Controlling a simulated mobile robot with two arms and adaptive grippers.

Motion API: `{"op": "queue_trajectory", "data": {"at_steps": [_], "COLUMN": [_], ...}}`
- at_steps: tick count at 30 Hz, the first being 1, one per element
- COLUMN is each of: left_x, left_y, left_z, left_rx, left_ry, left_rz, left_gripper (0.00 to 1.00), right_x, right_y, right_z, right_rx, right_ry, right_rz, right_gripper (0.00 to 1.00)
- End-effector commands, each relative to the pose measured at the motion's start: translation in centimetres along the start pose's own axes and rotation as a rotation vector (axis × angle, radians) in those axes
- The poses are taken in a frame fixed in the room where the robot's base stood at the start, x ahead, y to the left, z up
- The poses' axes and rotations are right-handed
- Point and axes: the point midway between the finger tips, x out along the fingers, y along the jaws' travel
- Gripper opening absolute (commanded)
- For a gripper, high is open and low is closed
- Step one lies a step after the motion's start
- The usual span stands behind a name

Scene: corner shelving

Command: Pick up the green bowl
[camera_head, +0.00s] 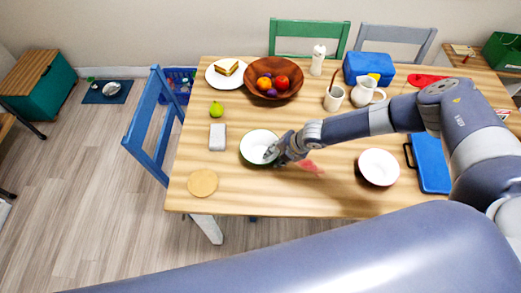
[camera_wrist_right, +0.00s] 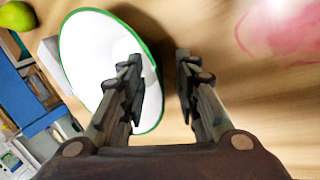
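The green bowl (camera_head: 256,143) stands upright on the table, white inside with a dark green outside and rim. My right gripper (camera_head: 273,152) is at the bowl's right side. In the right wrist view, the bowl (camera_wrist_right: 88,62) shows its white inside and green rim. There my right gripper (camera_wrist_right: 160,75) is open, with one finger over the bowl's inside and the other outside, so the rim lies between them. I cannot tell whether either finger touches it. My left gripper is not in view.
A second white bowl (camera_head: 379,167) stands to the right near a blue case (camera_head: 430,163). A white block (camera_head: 217,137), a green pear (camera_head: 217,109) and a round wooden disc (camera_head: 203,183) lie left of the bowl. A wooden fruit bowl (camera_head: 290,92) stands behind.

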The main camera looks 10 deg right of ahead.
Motion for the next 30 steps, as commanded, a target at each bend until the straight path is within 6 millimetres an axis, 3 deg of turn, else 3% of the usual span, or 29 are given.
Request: {"op": "queue_trajectory", "data": {"at_steps": [7, 11, 30], "left_x": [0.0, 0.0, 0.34], "left_y": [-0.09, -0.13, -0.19], "left_z": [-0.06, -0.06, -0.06], "left_rx": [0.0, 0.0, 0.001], "left_ry": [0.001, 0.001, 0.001], "left_rz": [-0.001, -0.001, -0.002], "left_gripper": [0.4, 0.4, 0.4], "right_x": [0.09, 0.07, -0.72], "right_y": [0.0, 0.01, 0.53], "right_z": [0.02, 0.03, 0.17], "right_rx": [0.0, 0.0, 0.0], "right_ry": [0.0, -0.001, -0.002], "right_rz": [0.0, 0.0, 0.003], "right_gripper": [0.3, 0.0, 0.0]}}
